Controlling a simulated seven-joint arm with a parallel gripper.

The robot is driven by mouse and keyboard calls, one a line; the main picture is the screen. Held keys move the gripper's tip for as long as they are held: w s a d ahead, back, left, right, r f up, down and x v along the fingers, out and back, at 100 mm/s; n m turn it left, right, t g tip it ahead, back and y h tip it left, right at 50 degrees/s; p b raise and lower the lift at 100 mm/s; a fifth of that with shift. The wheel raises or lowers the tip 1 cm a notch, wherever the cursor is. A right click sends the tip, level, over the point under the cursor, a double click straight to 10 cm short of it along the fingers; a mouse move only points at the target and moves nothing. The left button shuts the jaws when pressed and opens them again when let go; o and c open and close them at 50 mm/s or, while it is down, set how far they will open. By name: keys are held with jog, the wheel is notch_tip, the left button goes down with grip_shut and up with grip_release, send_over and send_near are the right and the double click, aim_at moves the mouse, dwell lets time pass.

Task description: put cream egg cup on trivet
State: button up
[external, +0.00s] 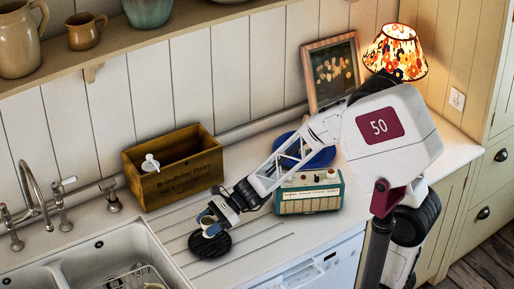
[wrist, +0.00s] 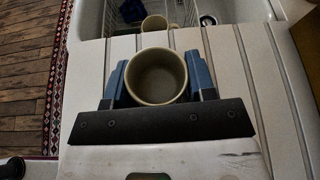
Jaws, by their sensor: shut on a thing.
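The cream egg cup (wrist: 157,78) is between the blue fingers of my gripper (wrist: 158,84). I look down into its open top in the wrist view. In the external view my gripper (external: 208,219) is low over the grooved drainboard, with little of the cup showing. A dark round disc that looks like the trivet (external: 210,246) is just below my gripper there. I cannot tell whether the cup touches it. The trivet does not show in the wrist view.
The sink (external: 75,262) is to the left, with a cream mug (wrist: 154,22) in it. A wooden crate (external: 174,180) stands behind my gripper. A teal radio (external: 309,198) and a blue plate (external: 322,157) are to the right. Bare drainboard lies around the trivet.

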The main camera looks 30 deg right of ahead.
jog(key=shift+f, duration=1.75)
jog(key=shift+f, duration=0.1)
jog(key=o, duration=0.9)
jog(key=shift+o, duration=0.2)
jog(key=shift+v, duration=1.05)
notch_tip(320, 180, up, 8)
jog(key=shift+d+f, duration=0.2)
jog(key=shift+d, duration=0.25)
